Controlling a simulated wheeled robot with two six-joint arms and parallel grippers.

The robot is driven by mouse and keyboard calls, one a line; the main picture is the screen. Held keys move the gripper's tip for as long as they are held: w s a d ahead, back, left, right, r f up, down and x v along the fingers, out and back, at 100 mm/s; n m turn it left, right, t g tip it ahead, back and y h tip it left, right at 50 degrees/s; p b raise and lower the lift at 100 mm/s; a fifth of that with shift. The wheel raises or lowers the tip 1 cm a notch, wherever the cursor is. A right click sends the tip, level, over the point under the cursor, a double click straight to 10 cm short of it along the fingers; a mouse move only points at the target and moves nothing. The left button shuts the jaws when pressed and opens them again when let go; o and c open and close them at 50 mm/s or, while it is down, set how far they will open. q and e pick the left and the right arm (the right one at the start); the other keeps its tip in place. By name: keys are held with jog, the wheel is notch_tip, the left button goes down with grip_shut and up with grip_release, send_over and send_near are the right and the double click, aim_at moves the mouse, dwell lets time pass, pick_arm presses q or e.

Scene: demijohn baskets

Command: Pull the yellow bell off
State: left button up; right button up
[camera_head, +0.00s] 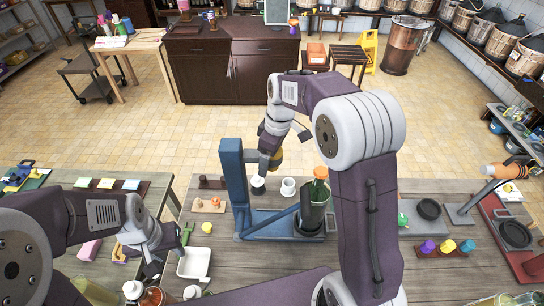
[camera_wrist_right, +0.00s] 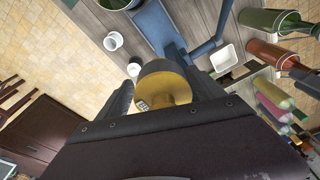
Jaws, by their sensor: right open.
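The yellow bell (camera_wrist_right: 165,80) is a golden-yellow, rounded piece that sits between the two fingers of my right gripper (camera_wrist_right: 165,97) in the right wrist view. The fingers are spread to either side of it; contact is not clear. In the head view the bell (camera_head: 277,160) shows partly behind the right gripper (camera_head: 270,157), by the upper part of the blue stand (camera_head: 233,170).
A white cup (camera_head: 288,187) and a small white-topped dark item (camera_head: 258,184) stand near the blue stand. A white tray (camera_head: 194,262) lies at the left. Bottles crowd the near left edge.

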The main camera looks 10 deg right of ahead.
jog(key=shift+s+r, duration=0.25)
jog(key=shift+s, duration=0.2)
jog(key=c, duration=0.4)
jog(key=shift+w+f, duration=0.1)
jog(key=shift+w, duration=0.1)
jog(key=c, duration=1.2)
jog(key=shift+r+p, duration=0.3)
jog(key=shift+w+r+p, duration=0.15)
jog(key=shift+r+p, duration=0.15)
grip_shut()
jog(key=shift+w+r+p, duration=0.1)
jog(key=shift+r+p, duration=0.4)
jog(key=shift+r, duration=0.15)
jog(key=shift+r+m+p, duration=0.4)
jog(key=shift+r+p, duration=0.15)
jog(key=shift+r, duration=0.05)
jog(key=shift+s+d+r+p, duration=0.1)
jog(key=shift+s+r+p, duration=0.2)
jog(key=shift+r, duration=0.15)
pick_arm(q)
jog(key=r, duration=0.4)
jog(key=shift+s+d, duration=0.1)
jog(key=shift+s, duration=0.2)
pick_arm(e)
jog(key=shift+w+f+m, duration=0.1)
jog(key=shift+m, duration=0.2)
